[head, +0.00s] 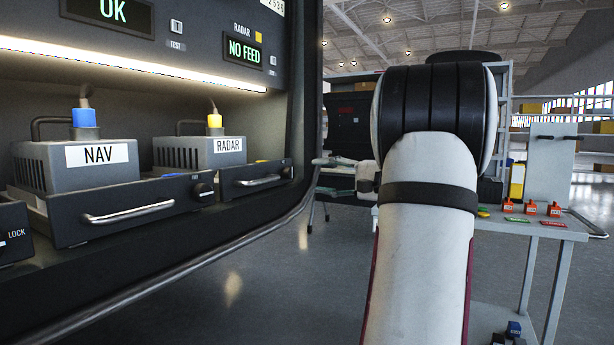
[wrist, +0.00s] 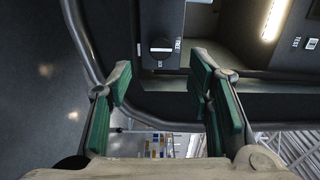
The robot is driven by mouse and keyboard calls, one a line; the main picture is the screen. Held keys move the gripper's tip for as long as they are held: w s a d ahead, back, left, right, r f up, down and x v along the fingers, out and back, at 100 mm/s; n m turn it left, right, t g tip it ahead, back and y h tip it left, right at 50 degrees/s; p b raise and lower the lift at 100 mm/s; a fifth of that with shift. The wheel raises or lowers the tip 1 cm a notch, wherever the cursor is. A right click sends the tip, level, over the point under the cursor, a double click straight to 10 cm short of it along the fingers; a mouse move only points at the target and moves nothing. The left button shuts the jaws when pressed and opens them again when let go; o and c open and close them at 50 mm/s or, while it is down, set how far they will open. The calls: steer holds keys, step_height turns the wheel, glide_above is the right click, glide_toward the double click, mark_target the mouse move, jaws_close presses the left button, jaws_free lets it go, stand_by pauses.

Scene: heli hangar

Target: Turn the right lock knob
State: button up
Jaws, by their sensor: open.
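The right lock knob (head: 287,172) is a small dark round knob at the right end of the RADAR drawer front (head: 255,178). In the wrist view the knob (wrist: 161,47) shows as a black disc with a pale mark, beside small white lettering. My gripper (wrist: 162,72) is open and empty, its green-padded fingers on either side of the knob's line and apart from it. In the head view my gripper (head: 324,177) shows small, just right of the knob, partly hidden by my arm.
The NAV drawer (head: 125,208) with its own knob (head: 203,190) is to the left. A curved rail (head: 240,245) runs along the rack's edge. A display reads NO FEED (head: 244,51). A grey bench (head: 540,228) stands at right. Open floor lies between.

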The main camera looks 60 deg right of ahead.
steer(key=shift+s+d, duration=0.1)
steer(key=shift+s, duration=1.35)
steer(key=shift+s, duration=0.1)
